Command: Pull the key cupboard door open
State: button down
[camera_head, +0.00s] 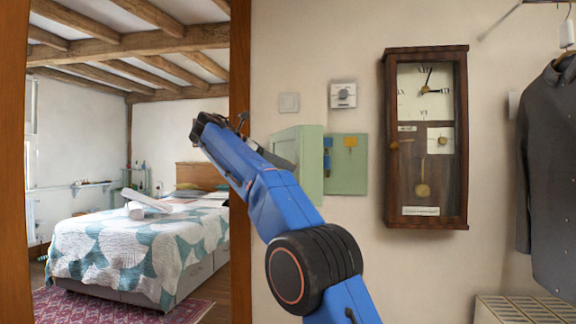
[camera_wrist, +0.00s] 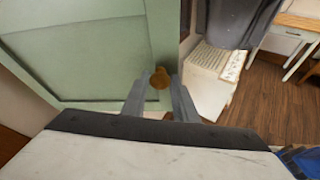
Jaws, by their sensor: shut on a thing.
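The green key cupboard (camera_head: 347,178) hangs on the wall in the head view. Its door (camera_head: 311,165) stands swung out to the left, and keys (camera_head: 327,160) show inside. In the wrist view the panelled green door (camera_wrist: 85,60) fills the upper left. Its round brown knob (camera_wrist: 159,77) sits near the door's edge. My gripper (camera_wrist: 162,88) is shut on this knob, with a grey finger on each side. In the head view my blue arm hides the knob and most of the grip.
A dark wooden wall clock (camera_head: 426,140) hangs right of the cupboard. A grey shirt (camera_head: 552,165) hangs at far right above a pale slatted unit (camera_head: 525,309). A doorway at left opens onto a bed (camera_head: 145,240). A wall dial (camera_head: 343,95) sits above the cupboard.

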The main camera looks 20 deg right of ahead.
jog(key=shift+w+a+g, duration=0.15)
jog(key=shift+a+g, duration=0.15)
jog(key=shift+a, duration=0.2)
jog(key=c, duration=1.4)
grip_release()
jog(key=shift+d, duration=0.1)
